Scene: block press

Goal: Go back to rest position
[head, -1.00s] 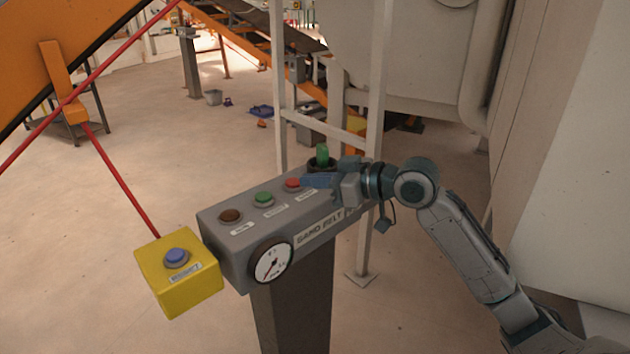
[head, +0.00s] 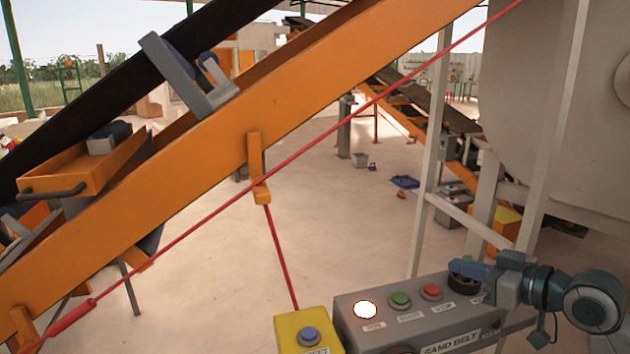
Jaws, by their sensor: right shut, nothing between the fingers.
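My right gripper (head: 462,269) comes in from the lower right. Its blue fingers are shut and empty, over the right end of the grey sand belt control box (head: 350,327). I cannot tell whether they touch the dark round fitting behind them. The box's leftmost button (head: 365,310) glows white. A green button (head: 400,299) and a red button (head: 432,291) sit to its right, clear of the gripper. My left gripper is not in view.
A yellow box (head: 287,330) with a blue button (head: 308,336) stands left of the control box. An orange conveyor frame (head: 200,185) and a red cable (head: 335,140) cross the view. White posts (head: 430,150) stand behind. The floor (head: 340,225) between is open.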

